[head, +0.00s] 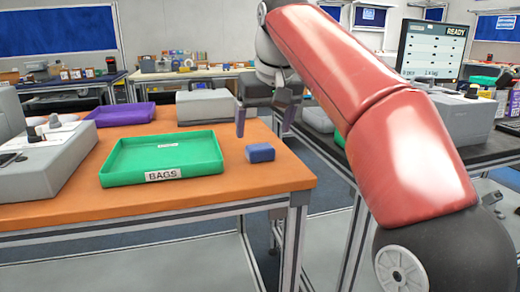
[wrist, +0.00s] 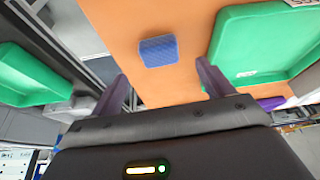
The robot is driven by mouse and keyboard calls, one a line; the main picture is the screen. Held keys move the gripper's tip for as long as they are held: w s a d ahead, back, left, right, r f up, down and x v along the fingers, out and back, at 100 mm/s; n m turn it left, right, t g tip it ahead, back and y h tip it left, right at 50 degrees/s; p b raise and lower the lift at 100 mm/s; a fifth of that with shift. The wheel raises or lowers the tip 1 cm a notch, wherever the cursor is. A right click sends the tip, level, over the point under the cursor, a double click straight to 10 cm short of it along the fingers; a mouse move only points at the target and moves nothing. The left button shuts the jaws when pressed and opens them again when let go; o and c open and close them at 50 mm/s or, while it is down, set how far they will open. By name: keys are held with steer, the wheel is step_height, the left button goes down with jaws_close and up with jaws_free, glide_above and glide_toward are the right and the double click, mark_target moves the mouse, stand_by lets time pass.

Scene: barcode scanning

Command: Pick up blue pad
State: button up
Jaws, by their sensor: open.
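The blue pad (head: 260,152) is a small block lying on the orange table top, just right of the green tray. It also shows in the wrist view (wrist: 158,51), beyond the fingertips and roughly between them in the picture. My gripper (head: 264,121) is open and empty, above the table near the pad, with its fingers pointing down. In the wrist view, my gripper's two purple-grey fingers (wrist: 160,84) are spread apart with nothing between them. The pad is apart from both fingers.
The green tray (head: 112,178) labelled BAGS stands left of the pad. A purple tray (head: 122,116), a grey box (head: 205,106) and a grey machine (head: 48,165) also stand on the orange table (head: 250,182). The table's right edge is close to the pad. A screen (head: 432,50) reads READY.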

mark_target(261, 147)
steer(key=b+x, duration=0.1)
steer(key=x, duration=0.5)
steer(key=shift+s, duration=0.1)
steer(key=shift+d, duration=0.1)
steer(key=c, duration=1.1)
steer(key=shift+o, duration=0.2)
